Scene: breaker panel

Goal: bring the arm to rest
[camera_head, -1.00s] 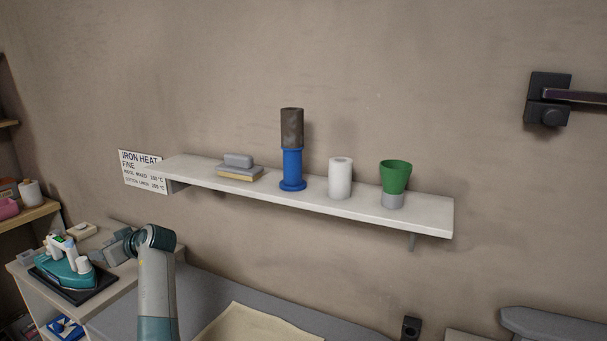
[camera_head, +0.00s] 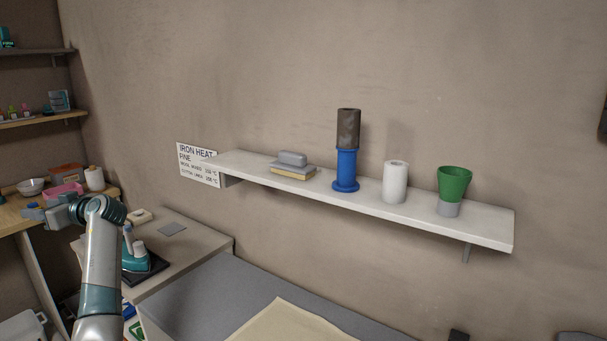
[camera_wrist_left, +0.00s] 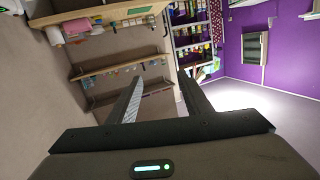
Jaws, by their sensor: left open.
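My left arm comes up from the bottom left of the head view, bent at its wrist. My left gripper (camera_head: 42,213) points to the left, away from the wall shelf, with its fingers small and hard to make out there. In the left wrist view its two fingers (camera_wrist_left: 160,98) stand wide apart with nothing between them. Beyond them are shelves and a purple wall, some way off. My right gripper is in neither view.
A teal iron (camera_head: 138,252) stands on a dark pad on the side table (camera_head: 200,240), partly behind my arm. The wall shelf (camera_head: 480,226) holds a blue-and-dark cylinder (camera_head: 347,165), a white roll (camera_head: 395,182) and a green cup (camera_head: 454,184). A wooden shelf (camera_head: 20,215) with a pink item is at left.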

